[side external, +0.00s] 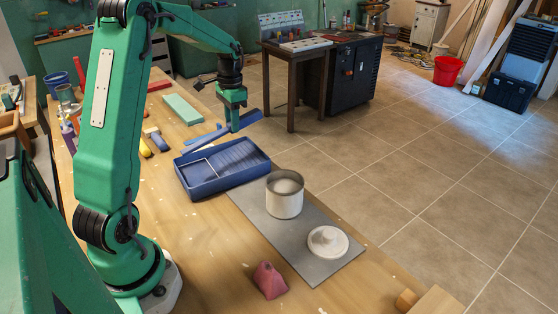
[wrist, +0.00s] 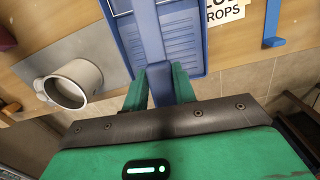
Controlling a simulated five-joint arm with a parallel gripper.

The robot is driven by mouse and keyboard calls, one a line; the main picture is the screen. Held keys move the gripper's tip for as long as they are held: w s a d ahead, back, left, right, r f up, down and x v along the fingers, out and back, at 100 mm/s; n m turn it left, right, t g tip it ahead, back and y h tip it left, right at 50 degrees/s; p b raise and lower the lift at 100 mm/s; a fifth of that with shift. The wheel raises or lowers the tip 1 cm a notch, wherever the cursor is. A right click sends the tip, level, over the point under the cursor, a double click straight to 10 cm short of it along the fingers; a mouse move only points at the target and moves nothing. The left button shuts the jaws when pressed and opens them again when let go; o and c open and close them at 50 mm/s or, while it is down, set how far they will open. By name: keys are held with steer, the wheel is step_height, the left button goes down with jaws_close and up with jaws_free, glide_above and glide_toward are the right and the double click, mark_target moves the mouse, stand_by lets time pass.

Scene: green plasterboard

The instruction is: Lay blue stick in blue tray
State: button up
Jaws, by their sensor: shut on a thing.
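The blue stick (side external: 249,119) is held in my gripper (side external: 233,127), which is shut on it. The stick is in the air, slanting up to the right above the far side of the blue tray (side external: 198,188). In the wrist view the stick (wrist: 151,38) runs from between the fingers of my gripper (wrist: 160,72) out over the tray (wrist: 188,52). The tray lies on the wooden bench, with a divided-off section at its left and a ribbed floor. The stick looks apart from the tray, but its exact height is hard to tell.
A white pot (side external: 284,203) stands close to the tray's right on a grey mat (side external: 305,262), with a white lid (side external: 328,242) nearer.

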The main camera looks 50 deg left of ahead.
steer(key=shift+f, duration=0.15)
steer(key=shift+f, duration=4.85)
steer(key=o, duration=1.1)
steer(key=shift+c, duration=0.2)
steer(key=shift+r, duration=0.2)
steer(key=shift+r, duration=4.85)
